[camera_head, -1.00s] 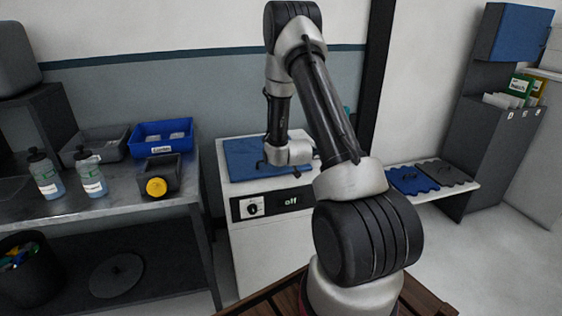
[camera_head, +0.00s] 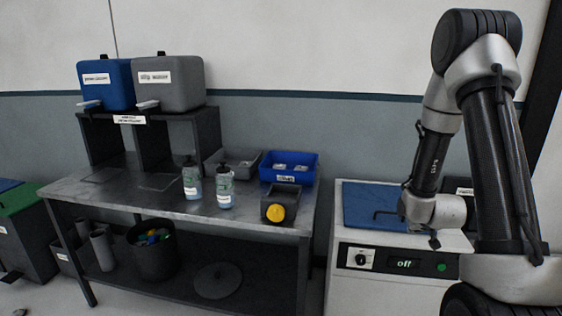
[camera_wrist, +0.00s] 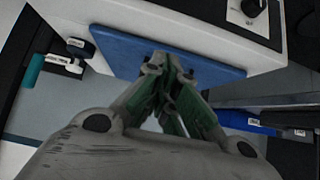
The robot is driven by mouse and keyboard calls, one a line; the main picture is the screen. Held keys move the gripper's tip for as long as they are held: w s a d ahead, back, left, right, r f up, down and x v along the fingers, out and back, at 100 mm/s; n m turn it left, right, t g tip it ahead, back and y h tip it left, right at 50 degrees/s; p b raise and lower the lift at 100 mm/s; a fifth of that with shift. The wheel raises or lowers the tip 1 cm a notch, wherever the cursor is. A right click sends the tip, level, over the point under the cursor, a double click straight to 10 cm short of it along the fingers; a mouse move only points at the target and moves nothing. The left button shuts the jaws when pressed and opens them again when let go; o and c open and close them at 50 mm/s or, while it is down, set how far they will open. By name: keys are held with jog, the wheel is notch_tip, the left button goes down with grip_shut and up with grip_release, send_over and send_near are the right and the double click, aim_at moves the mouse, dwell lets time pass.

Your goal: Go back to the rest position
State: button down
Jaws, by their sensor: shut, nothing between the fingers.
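My gripper (camera_wrist: 168,66) is shut and empty in the wrist view, with its fingertips drawn together in front of the blue plate. The blue plate (camera_wrist: 125,48) lies on the white machine's top. In the head view the plate (camera_head: 368,200) is partly covered by my wrist. The white machine (camera_head: 350,292) has a dial, a display reading "off" and a green light. My arm rises at the right of the head view and bends back down to the machine. My gripper's fingertips are too small to make out clearly there.
Blue (camera_head: 106,84) and grey (camera_head: 168,83) containers sit on a shelf. A dark bucket (camera_head: 152,250) is below.

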jog(key=s+a+g+y, duration=0.1)
jog(key=s+a+g, duration=0.15)
jog(key=s, duration=0.35)
jog(key=s+a+g+y, duration=0.1)
jog(key=s+a+g, duration=0.1)
jog(key=s+g, duration=0.3)
jog(key=s+a+r+n+t, duration=0.1)
jog(key=s+a+r, duration=0.1)
jog(key=s+r, duration=0.4)
jog(key=s+a+r+n+t, duration=0.1)
jog(key=s+a+r, duration=0.2)
jog(key=r, duration=0.9)
jog(key=s+a+r+n+t, duration=0.1)
jog(key=s+a+r, duration=0.2)
jog(key=s+r, duration=0.5)
jog(key=shift+s+a+r+y, duration=0.2)
jog(key=shift+s+r+y, duration=0.15)
jog(key=shift+r, duration=0.2)
